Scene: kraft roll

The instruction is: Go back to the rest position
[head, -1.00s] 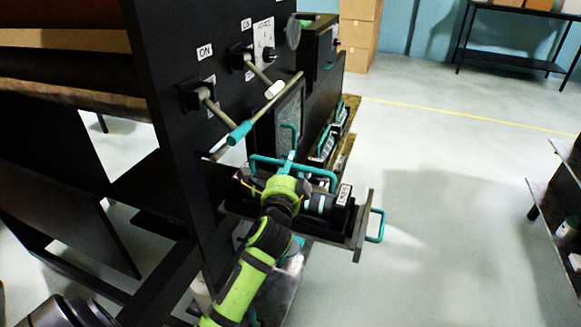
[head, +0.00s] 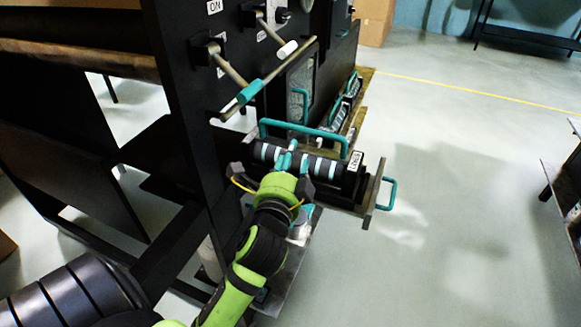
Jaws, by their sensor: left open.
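My left gripper (head: 293,161) comes in on a green and black arm from the bottom of the head view. It is open, with its fingers at a dark roller with light bands (head: 322,167) on the pulled-out tray (head: 372,190). The fingers overlap the roller in the picture; I cannot tell whether they touch it. A long teal bar handle (head: 300,124) stands just behind the roller. My right gripper is not in view.
The black machine panel (head: 185,90) stands close on the left, with a teal-gripped lever (head: 250,92) sticking out. A teal end handle (head: 390,194) juts from the tray. A dark shelf (head: 565,190) stands at the right edge. Open floor lies between.

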